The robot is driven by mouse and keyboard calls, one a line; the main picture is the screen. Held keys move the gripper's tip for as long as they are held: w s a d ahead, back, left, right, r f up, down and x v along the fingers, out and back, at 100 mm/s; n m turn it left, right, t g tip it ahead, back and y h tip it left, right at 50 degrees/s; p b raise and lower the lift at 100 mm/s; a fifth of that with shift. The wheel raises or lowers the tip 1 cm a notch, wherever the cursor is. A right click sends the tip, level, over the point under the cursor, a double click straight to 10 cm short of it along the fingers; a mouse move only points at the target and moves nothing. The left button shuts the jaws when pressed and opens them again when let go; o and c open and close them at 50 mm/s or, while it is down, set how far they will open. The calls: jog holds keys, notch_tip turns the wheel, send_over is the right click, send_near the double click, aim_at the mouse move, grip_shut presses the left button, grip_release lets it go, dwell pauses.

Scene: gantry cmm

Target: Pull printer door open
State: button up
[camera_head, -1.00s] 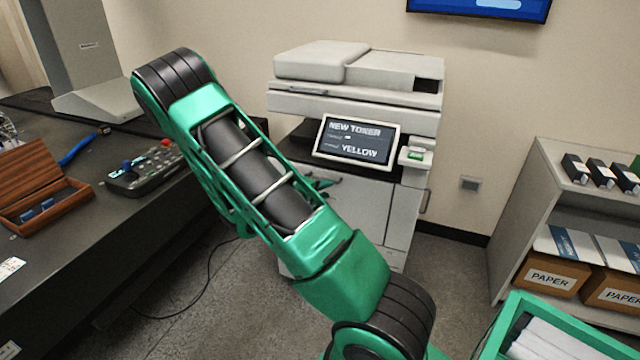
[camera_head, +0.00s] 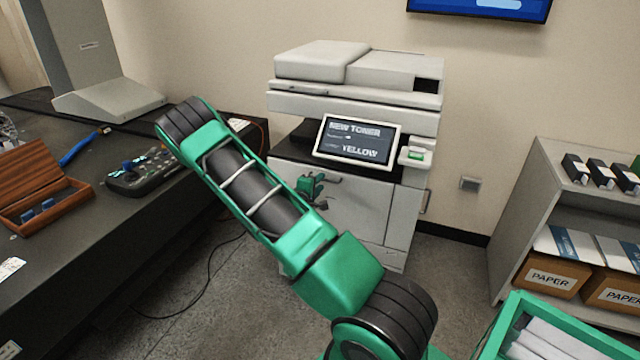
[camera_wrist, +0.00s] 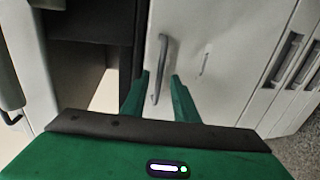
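The printer (camera_head: 355,98) is a grey-white copier against the back wall, with a tilted screen reading "NEW TONER" and "YELLOW". Its front door (camera_head: 350,215) is a pale panel below the screen and looks shut. In the wrist view, a grey bar handle (camera_wrist: 161,60) stands out from the pale door (camera_wrist: 220,30). My green gripper (camera_head: 312,187) is at the upper left of the door. In the wrist view my gripper (camera_wrist: 160,88) is open, one finger on each side of the handle's near end. I cannot tell whether either finger touches it.
A dark workbench (camera_head: 110,240) with a wooden box (camera_head: 45,185) and a control panel (camera_head: 140,175) is at left. A shelf (camera_head: 515,215) with paper boxes stands at right. A green crate (camera_head: 510,310) is at lower right. Grey floor lies clear before the printer.

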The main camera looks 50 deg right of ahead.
jog(key=shift+x, duration=1.1)
grip_shut()
dwell(0.6)
